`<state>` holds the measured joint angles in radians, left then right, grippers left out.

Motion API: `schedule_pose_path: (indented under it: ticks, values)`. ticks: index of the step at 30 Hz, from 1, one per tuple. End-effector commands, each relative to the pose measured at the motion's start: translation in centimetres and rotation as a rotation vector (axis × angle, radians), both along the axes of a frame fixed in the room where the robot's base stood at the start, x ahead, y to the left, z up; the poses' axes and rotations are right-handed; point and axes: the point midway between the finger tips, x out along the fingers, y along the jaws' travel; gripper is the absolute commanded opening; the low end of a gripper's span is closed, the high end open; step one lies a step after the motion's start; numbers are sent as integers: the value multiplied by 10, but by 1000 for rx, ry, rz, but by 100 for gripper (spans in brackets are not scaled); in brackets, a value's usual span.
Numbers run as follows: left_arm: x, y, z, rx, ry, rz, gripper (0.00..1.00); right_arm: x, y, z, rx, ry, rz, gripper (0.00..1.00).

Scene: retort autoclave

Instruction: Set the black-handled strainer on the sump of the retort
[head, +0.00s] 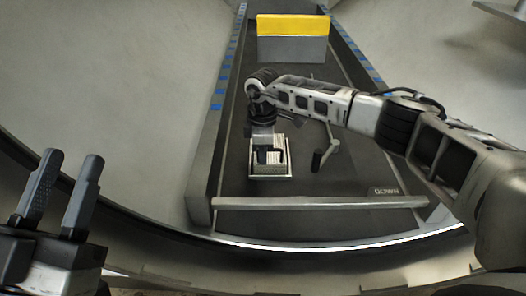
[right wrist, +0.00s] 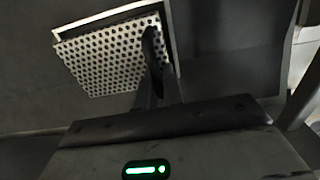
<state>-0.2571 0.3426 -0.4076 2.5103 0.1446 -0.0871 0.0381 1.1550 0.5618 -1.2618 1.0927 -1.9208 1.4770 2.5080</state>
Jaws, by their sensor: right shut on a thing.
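The strainer is a square plate full of small holes with a black handle, seen in the right wrist view (right wrist: 108,62). In the head view it is low on the dark floor of the retort (head: 284,172), mostly under my right gripper (head: 268,156). My right gripper is shut on the strainer's handle. A pale square rim, perhaps the sump's (right wrist: 110,17), shows past the far edge of the plate in the right wrist view. I cannot tell whether the plate touches it. My left gripper (head: 62,195) is open and empty at the lower left, outside the retort.
A rod with a black grip (head: 318,160) stands just right of the strainer. A grey block with a yellow top (head: 293,38) is at the back. Side rails with blue marks (head: 222,90) and a front bar (head: 320,202) bound the floor. "DOWN" is marked at front right (head: 384,191).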

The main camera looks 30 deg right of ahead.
Motion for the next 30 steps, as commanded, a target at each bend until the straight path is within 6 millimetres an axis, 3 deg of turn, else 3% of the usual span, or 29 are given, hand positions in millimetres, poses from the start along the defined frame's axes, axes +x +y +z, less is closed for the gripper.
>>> schedule_pose_path:
  ticks: [3,6,7,18,20,26,30]
  values:
    - [0,0,0,0,0,0,36,0,0,1,0,-2,0,0]
    - [0,0,0,-1,-1,0,36,0,0,1,0,-2,0,31]
    - [0,0,0,-1,-1,0,36,0,0,1,0,-1,0,34]
    - [-1,0,2,4,-16,6,36,0,0,0,0,1,0,34]
    - [1,0,7,-3,2,-2,36,0,0,12,0,-1,-1,34]
    - [2,-1,-30,-79,338,-30,36,0,0,58,1,-3,0,34]
    - [-8,-5,-57,-139,575,-63,36,0,0,93,1,-4,0,34]
